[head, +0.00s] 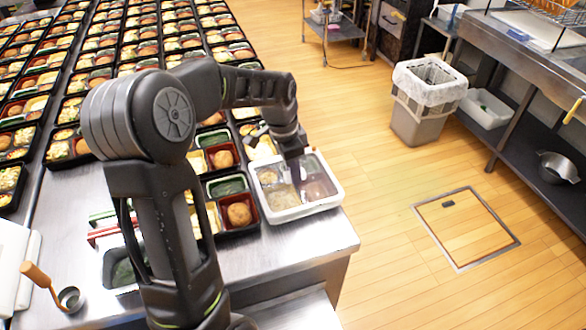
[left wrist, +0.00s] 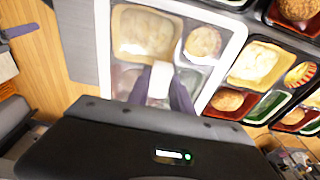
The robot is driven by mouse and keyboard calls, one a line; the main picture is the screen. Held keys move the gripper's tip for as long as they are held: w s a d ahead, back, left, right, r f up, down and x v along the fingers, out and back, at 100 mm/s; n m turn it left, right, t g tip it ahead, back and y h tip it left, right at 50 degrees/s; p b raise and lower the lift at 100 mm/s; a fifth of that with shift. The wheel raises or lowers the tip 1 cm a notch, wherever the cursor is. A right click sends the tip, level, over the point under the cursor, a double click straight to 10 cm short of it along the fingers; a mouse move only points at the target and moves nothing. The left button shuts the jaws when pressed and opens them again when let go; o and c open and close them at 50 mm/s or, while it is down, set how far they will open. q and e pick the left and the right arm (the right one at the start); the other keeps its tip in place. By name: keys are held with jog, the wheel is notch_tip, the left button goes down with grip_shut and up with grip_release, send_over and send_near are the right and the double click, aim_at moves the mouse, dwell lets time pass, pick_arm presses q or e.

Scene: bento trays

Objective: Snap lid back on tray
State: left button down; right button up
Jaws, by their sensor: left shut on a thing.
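A white-rimmed tray (head: 309,208) stands at the right corner of the steel table. Food shows in its compartments through what looks like a clear lid (left wrist: 119,81). In the left wrist view the white rim (left wrist: 238,38) frames the food. My left gripper (head: 296,172) points down over the tray's middle. In the left wrist view its two fingers (left wrist: 163,90) are shut on a small white block (left wrist: 160,80), apparently the lid's handle. I cannot tell whether the lid sits fully flush on the rim. My right gripper is out of view.
Black bento trays (head: 239,212) with food stand in rows left of the white tray. A ladle (head: 70,298) lies at the table's left. The table's front right edge is close to the tray. A lined bin (head: 418,128) stands on the floor.

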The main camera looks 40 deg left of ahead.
pick_arm(q)
jog(key=shift+f, duration=0.2)
dwell(0.5)
jog(key=c, duration=0.5)
grip_release()
dwell(0.3)
jog(key=shift+r, duration=0.15)
jog(key=shift+r+p, duration=2.8)
jog(key=shift+r, duration=1.15)
